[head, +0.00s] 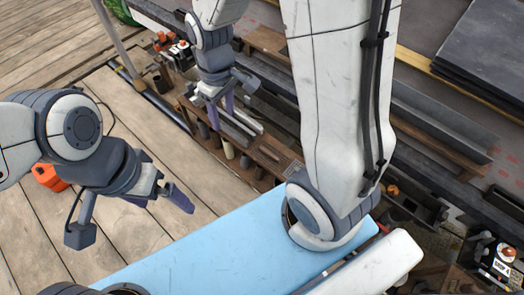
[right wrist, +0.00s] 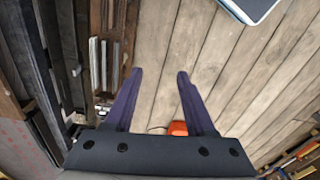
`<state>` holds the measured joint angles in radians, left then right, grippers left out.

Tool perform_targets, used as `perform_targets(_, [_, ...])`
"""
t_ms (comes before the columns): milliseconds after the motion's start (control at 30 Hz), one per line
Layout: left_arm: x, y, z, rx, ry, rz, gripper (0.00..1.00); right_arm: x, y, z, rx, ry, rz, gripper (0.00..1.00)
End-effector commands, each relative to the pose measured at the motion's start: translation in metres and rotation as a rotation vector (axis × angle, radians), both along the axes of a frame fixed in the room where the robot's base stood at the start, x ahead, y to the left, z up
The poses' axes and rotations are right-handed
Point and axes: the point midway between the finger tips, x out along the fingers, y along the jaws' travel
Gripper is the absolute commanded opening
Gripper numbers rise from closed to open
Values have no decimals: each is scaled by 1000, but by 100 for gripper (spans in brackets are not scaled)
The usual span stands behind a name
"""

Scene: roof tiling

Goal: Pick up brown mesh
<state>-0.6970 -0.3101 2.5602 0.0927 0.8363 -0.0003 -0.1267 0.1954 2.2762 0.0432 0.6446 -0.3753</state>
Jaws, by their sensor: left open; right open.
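I cannot pick out a brown mesh for certain in either view. A brown wooden rack (head: 271,156) with several upright tubes and pale strips stands at the upper middle of the head view. My right gripper (head: 221,108) is open over this rack's left part in the head view. In the right wrist view its two purple fingers (right wrist: 159,76) are spread apart, with nothing between them but deck boards behind. My left gripper (head: 161,198) is open and empty above the deck at the left.
The plank deck (head: 50,235) is mostly clear at the left. An orange object (head: 48,177) lies on it, partly behind my left arm. Dark slate tiles (head: 487,50) are stacked at the upper right. Long dark rails (head: 440,110) and clutter line the right side.

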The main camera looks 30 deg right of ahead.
Motion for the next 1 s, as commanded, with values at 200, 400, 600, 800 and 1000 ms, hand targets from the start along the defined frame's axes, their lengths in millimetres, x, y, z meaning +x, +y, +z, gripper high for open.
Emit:
perform_targets(200, [0, 0, -101, 0, 0, 0, 100, 40, -79, -146, -16, 15, -73, 55])
perform_targets(400, [0, 0, -154, 0, 0, 0, 100, 54, -141, -235, -24, 22, -113, 55])
perform_targets(600, [0, 0, -174, 0, 0, 0, 100, 55, -172, -275, -27, 23, -128, 55])
perform_targets(800, [0, 0, -183, -1, -1, 0, 100, 55, -176, -296, -27, 26, -130, 55])
perform_targets(1000, [0, 0, -198, -1, -1, 0, 100, 54, -175, -326, -27, 26, -130, 55])
